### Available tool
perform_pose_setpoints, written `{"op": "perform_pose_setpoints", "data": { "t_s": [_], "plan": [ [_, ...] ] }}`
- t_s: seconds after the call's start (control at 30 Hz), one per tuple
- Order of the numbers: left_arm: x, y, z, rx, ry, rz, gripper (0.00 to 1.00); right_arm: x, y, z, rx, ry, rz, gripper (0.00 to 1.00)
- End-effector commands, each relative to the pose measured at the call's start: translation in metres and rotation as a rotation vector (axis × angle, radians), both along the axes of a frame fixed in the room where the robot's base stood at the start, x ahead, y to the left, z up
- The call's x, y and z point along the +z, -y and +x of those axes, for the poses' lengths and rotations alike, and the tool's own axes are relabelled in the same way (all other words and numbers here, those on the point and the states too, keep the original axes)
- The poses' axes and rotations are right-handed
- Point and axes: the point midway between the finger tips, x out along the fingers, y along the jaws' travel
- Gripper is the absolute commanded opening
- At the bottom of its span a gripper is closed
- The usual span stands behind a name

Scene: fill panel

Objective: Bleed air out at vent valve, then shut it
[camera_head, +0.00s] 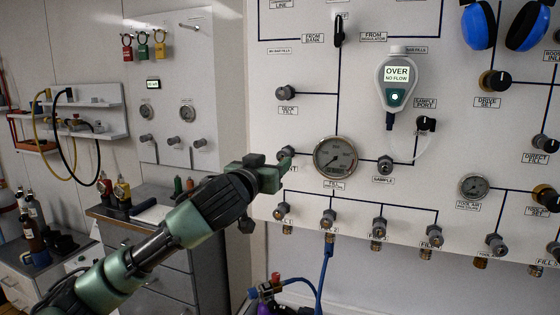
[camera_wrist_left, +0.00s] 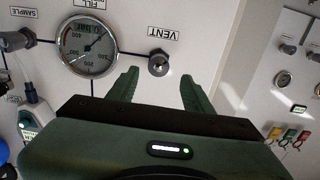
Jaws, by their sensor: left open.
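The vent valve (camera_wrist_left: 158,64), a small dark round knob, shows in the left wrist view below its upside-down VENT label (camera_wrist_left: 163,33). My left gripper (camera_wrist_left: 159,76) is open, its two green fingers on either side of the view just short of the knob. Whether they touch it I cannot tell; a gap shows on both sides. In the head view my left gripper (camera_head: 284,158) is at the panel (camera_head: 270,90), left of the fill pressure gauge (camera_head: 335,158), and mostly covers the vent valve and its label. My right gripper is not in view.
A hand-held analyzer (camera_head: 396,80) reading OVER NO FLOW hangs on the panel, with a clear tube to the sample port (camera_head: 426,123). The sample valve (camera_head: 385,163) is right of the gauge. A row of fill valves (camera_head: 329,217) lies below. A bench (camera_head: 150,215) stands at left.

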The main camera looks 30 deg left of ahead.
Motion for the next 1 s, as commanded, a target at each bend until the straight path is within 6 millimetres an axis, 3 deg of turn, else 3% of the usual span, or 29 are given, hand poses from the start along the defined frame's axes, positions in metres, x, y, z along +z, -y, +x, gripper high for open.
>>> {"op": "perform_pose_setpoints", "data": {
  "t_s": [0.13,0.3,0.7,0.9,1.0],
  "plan": [
    [0.003,-0.006,0.026,0.001,-0.001,-0.002,0.51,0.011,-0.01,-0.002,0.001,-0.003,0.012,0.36],
    [0.002,-0.011,0.047,0.001,0.0,0.0,0.51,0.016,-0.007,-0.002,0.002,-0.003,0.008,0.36],
    [0.0,-0.013,0.056,-0.001,0.0,0.003,0.51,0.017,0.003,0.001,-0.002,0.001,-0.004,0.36],
    [0.0,-0.013,0.056,-0.001,0.0,0.003,0.0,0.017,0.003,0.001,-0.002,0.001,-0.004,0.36],
    [0.0,-0.013,0.056,-0.001,0.0,0.004,0.0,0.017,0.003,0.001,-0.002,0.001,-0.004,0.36]
  ]
}}
